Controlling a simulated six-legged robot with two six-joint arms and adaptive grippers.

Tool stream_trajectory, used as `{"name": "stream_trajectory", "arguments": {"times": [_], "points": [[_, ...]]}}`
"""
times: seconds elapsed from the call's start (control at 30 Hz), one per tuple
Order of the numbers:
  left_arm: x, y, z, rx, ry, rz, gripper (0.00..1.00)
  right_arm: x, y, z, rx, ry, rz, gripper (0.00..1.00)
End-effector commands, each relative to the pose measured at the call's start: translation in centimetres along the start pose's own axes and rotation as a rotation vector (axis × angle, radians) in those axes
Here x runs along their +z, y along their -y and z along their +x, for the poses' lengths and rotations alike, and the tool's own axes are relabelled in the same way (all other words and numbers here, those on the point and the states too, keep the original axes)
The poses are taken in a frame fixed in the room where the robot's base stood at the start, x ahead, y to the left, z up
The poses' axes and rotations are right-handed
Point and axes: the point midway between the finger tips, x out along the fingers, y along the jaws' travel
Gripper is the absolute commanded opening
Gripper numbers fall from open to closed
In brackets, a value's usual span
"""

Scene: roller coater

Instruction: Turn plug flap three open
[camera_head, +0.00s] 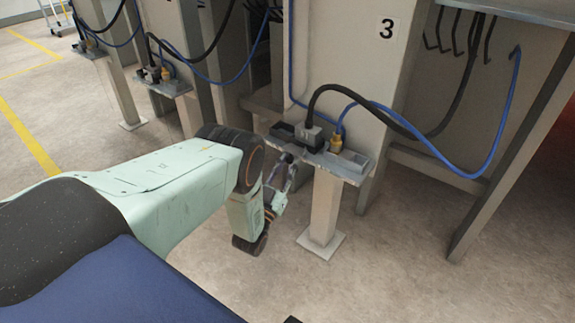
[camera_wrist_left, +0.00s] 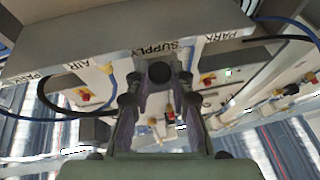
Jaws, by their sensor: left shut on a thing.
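The number 3 station has a small grey shelf (camera_head: 345,170) on a post. A grey plug (camera_head: 311,137) with a thick black cable and a brass fitting (camera_head: 337,142) with a blue hose sit on it. My left gripper (camera_head: 285,162) is at the shelf's front left edge, below and left of the plug. In the left wrist view my left gripper (camera_wrist_left: 160,80) is shut on a small part under the shelf panel (camera_wrist_left: 120,40) marked AIR, SUPPLY and PARK. That part is mostly hidden by the fingers; plug flap three cannot be made out clearly. My right gripper is not in view.
The shelf's post (camera_head: 322,205) stands on a floor plate close to my left arm. The black cable (camera_head: 380,110) and blue hose (camera_head: 440,155) loop to the right. Similar shelves (camera_head: 165,88) stand at the back left. The floor in front is clear.

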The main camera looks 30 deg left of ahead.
Motion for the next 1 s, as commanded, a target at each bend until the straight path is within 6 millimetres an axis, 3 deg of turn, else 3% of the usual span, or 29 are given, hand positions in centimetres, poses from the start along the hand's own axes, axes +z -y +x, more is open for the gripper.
{"name": "stream_trajectory", "arguments": {"times": [0.2,0.23,0.47,0.8,1.0], "points": [[0.1,0.0,-0.1,0.000,0.003,0.000,0.00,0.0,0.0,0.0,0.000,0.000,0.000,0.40],[0.1,0.0,-0.1,0.000,0.003,0.000,0.24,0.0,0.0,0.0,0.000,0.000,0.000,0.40],[0.0,0.0,-0.1,0.000,0.002,0.001,0.44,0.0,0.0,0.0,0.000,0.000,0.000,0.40],[-0.1,0.0,0.0,0.000,0.002,0.001,0.45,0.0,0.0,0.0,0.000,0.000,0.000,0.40],[-1.7,0.1,0.8,-0.002,0.001,0.001,0.45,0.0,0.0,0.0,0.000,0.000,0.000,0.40]]}}
